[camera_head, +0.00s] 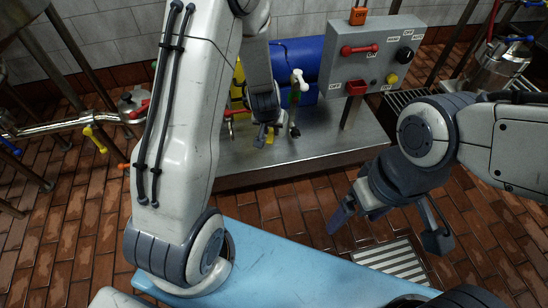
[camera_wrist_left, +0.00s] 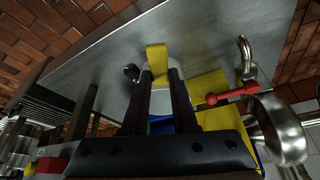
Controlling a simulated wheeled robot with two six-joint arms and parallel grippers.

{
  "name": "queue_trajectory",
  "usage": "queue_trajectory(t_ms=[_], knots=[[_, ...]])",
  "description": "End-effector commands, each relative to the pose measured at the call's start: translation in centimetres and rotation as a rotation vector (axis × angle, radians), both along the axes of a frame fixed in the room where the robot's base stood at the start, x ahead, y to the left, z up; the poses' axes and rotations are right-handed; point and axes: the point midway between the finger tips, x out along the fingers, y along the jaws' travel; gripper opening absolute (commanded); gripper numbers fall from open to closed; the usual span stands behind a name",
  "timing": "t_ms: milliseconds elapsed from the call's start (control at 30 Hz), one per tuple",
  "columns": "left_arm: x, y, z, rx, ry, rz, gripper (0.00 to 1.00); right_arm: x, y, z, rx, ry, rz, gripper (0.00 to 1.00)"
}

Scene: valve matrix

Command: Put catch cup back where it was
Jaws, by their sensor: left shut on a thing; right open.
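My left gripper (camera_head: 266,131) reaches down over the steel bench (camera_head: 330,145). In the left wrist view its two dark fingers (camera_wrist_left: 161,76) are shut on a small pale piece with a yellow part (camera_wrist_left: 156,56) sticking out past the fingertips, which I take to be the catch cup. The yellow part also shows in the head view (camera_head: 270,138). Most of the cup is hidden by the fingers, and I cannot tell whether it touches the bench. My right gripper (camera_head: 392,232) is open and empty, in front of the bench.
A white-handled tap (camera_head: 298,80) stands just right of my left gripper. Behind it are a blue drum (camera_head: 303,58) and a grey control box (camera_head: 372,60). In the left wrist view a red lever (camera_wrist_left: 232,94) on a metal pipe is right of the fingers.

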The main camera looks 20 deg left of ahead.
Motion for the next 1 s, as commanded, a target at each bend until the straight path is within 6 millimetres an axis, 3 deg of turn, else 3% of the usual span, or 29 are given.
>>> queue_trajectory(t_ms=[400, 633, 833, 1000], knots=[[0.1, 0.0, -6.1, -0.001, -0.001, 0.002, 0.00, 0.0, 0.0, -5.5, 0.000, 0.000, 0.000, 0.89], [0.0, 0.0, -7.6, 0.000, -0.001, 0.001, 0.00, 0.0, 0.0, -6.7, 0.000, 0.000, 0.000, 0.89], [0.0, 0.0, -10.3, 0.001, 0.000, 0.001, 0.00, 0.0, 0.0, -9.0, 0.000, 0.000, 0.000, 0.89], [0.1, 0.0, -10.2, 0.000, -0.001, 0.001, 0.00, 0.0, 0.0, -8.9, 0.000, 0.000, 0.000, 0.89]])
